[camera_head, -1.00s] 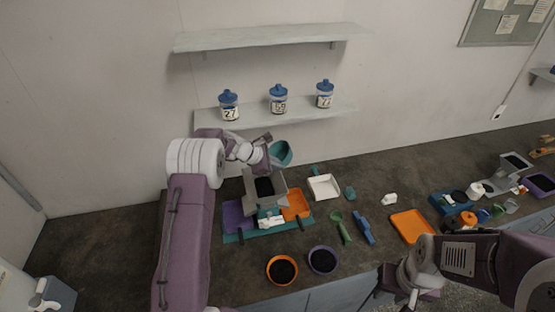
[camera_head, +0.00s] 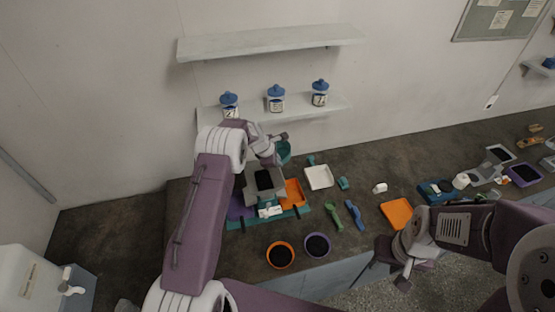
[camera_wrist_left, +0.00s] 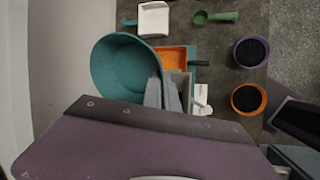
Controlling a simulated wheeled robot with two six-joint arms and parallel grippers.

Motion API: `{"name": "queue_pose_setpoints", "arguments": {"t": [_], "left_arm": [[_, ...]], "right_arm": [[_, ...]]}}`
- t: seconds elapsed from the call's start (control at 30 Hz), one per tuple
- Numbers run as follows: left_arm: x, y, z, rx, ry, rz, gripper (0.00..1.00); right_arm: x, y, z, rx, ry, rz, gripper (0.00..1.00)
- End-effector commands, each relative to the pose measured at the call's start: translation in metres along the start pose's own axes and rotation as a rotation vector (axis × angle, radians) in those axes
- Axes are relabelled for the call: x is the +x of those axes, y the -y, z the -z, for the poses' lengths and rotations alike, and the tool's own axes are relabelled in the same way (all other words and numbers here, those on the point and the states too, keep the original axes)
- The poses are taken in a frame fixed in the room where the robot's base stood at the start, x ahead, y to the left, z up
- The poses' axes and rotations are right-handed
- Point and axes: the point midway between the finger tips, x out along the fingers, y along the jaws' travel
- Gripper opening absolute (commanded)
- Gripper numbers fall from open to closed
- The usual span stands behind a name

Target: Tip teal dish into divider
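The teal dish (camera_head: 284,151) is held above the back of the bench, just behind the grey divider box. In the left wrist view the dish (camera_wrist_left: 122,78) shows its bare inner wall, and I see no dark grains in it. My left gripper (camera_wrist_left: 163,92) is shut on its rim. The grey divider (camera_head: 279,186) stands over a purple tray (camera_head: 238,209) and an orange tray (camera_head: 294,193), with dark material in its top. My left arm hides part of the dish. My right gripper (camera_head: 403,277) hangs over the front edge, its fingers unclear.
An orange-rimmed bowl (camera_head: 280,255) and a purple-rimmed bowl (camera_head: 316,246), both with dark grains, stand at the front. A white tray (camera_head: 319,177), a green scoop (camera_head: 335,216), a blue tool (camera_head: 354,214) and an orange tray (camera_head: 396,213) lie to the right. Jars stand on the shelf behind.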

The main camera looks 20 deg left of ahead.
Motion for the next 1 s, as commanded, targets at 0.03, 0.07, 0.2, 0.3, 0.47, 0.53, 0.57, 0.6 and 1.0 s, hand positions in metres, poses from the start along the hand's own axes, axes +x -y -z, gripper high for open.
{"name": "queue_pose_setpoints", "arguments": {"t": [0.03, 0.07, 0.2, 0.3, 0.47, 0.53, 0.57, 0.6, 1.0], "left_arm": [[0.0002, 0.0000, 0.0002, 0.000, 0.000, -0.001, 0.00], [0.0001, -0.0001, 0.0002, 0.000, 0.000, -0.001, 0.00], [0.0012, 0.0010, -0.0024, 0.020, -0.037, 0.019, 0.00], [0.0010, -0.0007, -0.0025, 0.041, -0.118, 0.036, 0.00], [0.0028, 0.0000, -0.0040, 0.088, -0.264, 0.088, 0.00], [0.0018, -0.0004, -0.0027, 0.095, -0.307, 0.100, 0.00], [0.0012, -0.0002, -0.0020, 0.096, -0.319, 0.103, 0.00], [0.0009, -0.0003, -0.0016, 0.096, -0.327, 0.105, 0.00], [0.0015, 0.0000, -0.0001, 0.095, -0.327, 0.105, 0.00]], "right_arm": [[0.0005, 0.0000, -0.0001, 0.000, 0.000, 0.000, 0.36], [0.0005, 0.0000, -0.0001, 0.000, 0.000, 0.000, 0.36], [0.0015, 0.0000, -0.0002, 0.000, 0.000, 0.000, 0.36], [0.0024, 0.0000, -0.0003, 0.000, 0.000, 0.000, 0.36], [0.0019, 0.0000, -0.0002, 0.000, 0.000, 0.000, 0.36], [0.0019, 0.0000, -0.0002, 0.000, 0.000, 0.000, 0.36], [0.0019, 0.0000, -0.0002, 0.000, 0.000, 0.000, 0.36], [0.0019, 0.0000, -0.0002, 0.000, 0.000, 0.000, 0.36], [0.0041, -0.0001, -0.0004, 0.000, 0.000, 0.000, 0.36]]}}
